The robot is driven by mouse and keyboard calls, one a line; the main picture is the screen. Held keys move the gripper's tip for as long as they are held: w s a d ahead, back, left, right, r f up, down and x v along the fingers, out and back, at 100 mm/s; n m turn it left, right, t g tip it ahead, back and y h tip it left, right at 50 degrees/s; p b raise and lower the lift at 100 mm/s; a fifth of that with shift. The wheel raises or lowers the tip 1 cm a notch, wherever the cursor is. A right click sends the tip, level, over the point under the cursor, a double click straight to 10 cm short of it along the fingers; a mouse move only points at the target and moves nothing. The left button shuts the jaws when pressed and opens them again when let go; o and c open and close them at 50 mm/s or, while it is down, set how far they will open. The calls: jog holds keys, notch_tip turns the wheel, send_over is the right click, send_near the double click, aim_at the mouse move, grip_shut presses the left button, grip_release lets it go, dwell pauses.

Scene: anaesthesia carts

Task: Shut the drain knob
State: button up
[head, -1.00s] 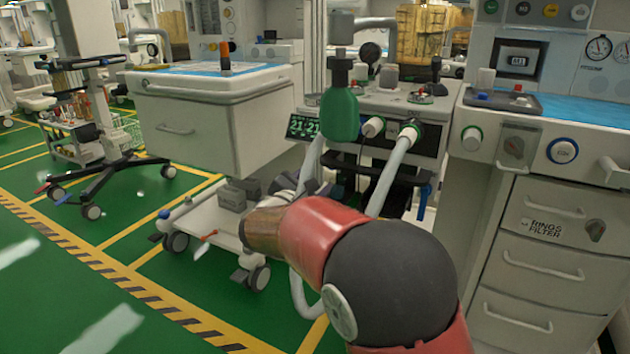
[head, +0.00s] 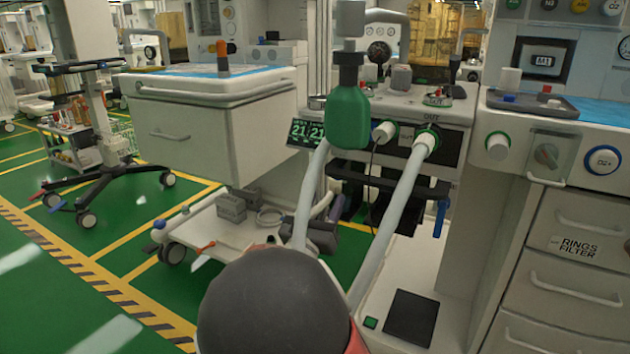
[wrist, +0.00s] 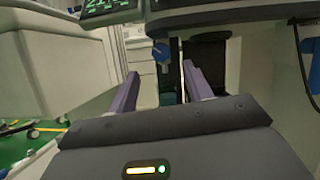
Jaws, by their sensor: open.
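A blue knob (wrist: 160,52) shows in the wrist view, pointing down in front of pale panels, under the dark underside of the machine. It lies beyond and between the purple fingers of my gripper (wrist: 160,76), which are open and empty. I cannot tell whether this knob is the drain knob or how it is set. In the head view my gripper (head: 325,222) is partly hidden behind my arm and a pale hose, low under the machine's front. A blue lever (head: 440,218) hangs at the right end of the bar there.
Two pale hoses (head: 398,205) hang from the machine front, close to my arm. A green bottle (head: 347,118) hangs above. A white drawer cart (head: 575,230) stands right, and a low trolley base (head: 205,228) lies left. Green floor is free at far left.

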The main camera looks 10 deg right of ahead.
jog(key=x, duration=0.7)
jog(key=shift+b, duration=0.35)
jog(key=c, duration=1)
jog(key=shift+o, duration=0.2)
jog(key=shift+m, duration=0.4)
jog(key=shift+a+m+g+h+b, duration=0.15)
jog(key=shift+m+g+h, duration=0.35)
jog(key=shift+m, duration=0.8)
jog(key=shift+d+m+g+h+b, duration=0.1)
jog(key=shift+m+g+h+b, duration=0.2)
jog(key=shift+m+h, duration=0.7)
jog(key=shift+a+m+g+h+b, duration=0.15)
jog(key=shift+m+g, duration=0.35)
jog(key=shift+m, duration=1.1)
jog(key=o, duration=1)
jog(key=shift+h, duration=0.25)
jog(key=shift+c, duration=0.2)
